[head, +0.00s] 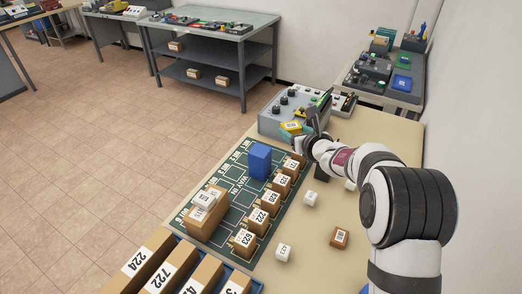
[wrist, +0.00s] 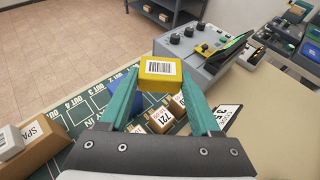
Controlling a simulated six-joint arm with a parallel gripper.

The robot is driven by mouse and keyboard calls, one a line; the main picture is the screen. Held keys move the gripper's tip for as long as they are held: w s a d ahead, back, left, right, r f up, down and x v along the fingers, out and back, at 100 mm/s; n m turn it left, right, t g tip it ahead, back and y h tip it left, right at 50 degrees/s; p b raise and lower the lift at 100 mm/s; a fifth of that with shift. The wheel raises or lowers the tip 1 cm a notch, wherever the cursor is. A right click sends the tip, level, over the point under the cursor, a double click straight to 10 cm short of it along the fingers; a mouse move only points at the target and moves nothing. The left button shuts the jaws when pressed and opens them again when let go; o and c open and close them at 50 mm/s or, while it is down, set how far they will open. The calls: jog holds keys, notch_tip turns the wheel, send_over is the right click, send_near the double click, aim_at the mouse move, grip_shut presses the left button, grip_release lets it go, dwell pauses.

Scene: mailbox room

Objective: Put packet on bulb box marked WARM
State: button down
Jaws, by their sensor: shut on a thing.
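My gripper (wrist: 160,84) is shut on a yellow packet (wrist: 160,68) with a white barcode label, held between the green fingertips. In the head view the yellow packet (head: 291,127) shows up in front of the grey machine, beside my gripper (head: 301,138). I cannot read the word WARM on any box. A long brown box (head: 207,219) stands at the left of the green mat with a white packet (head: 204,199) on top. In the wrist view this box (wrist: 42,142) bears lettering that starts "SPA".
A blue block (head: 260,160) and a row of numbered brown boxes (head: 261,219) stand on the green mat (head: 229,178). The grey machine (head: 277,122) with knobs is at the back. Small white cubes (head: 284,252) and a brown cube (head: 340,237) lie at the right.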

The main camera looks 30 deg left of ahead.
send_over(262, 155)
jog(key=f, duration=0.5)
jog(key=shift+d+f, duration=0.2)
jog(key=shift+f, duration=0.15)
jog(key=shift+a+f, duration=0.2)
jog(key=shift+f, duration=1.95)
jog(key=shift+f, duration=0.1)
jog(key=shift+c, duration=0.5)
grip_release()
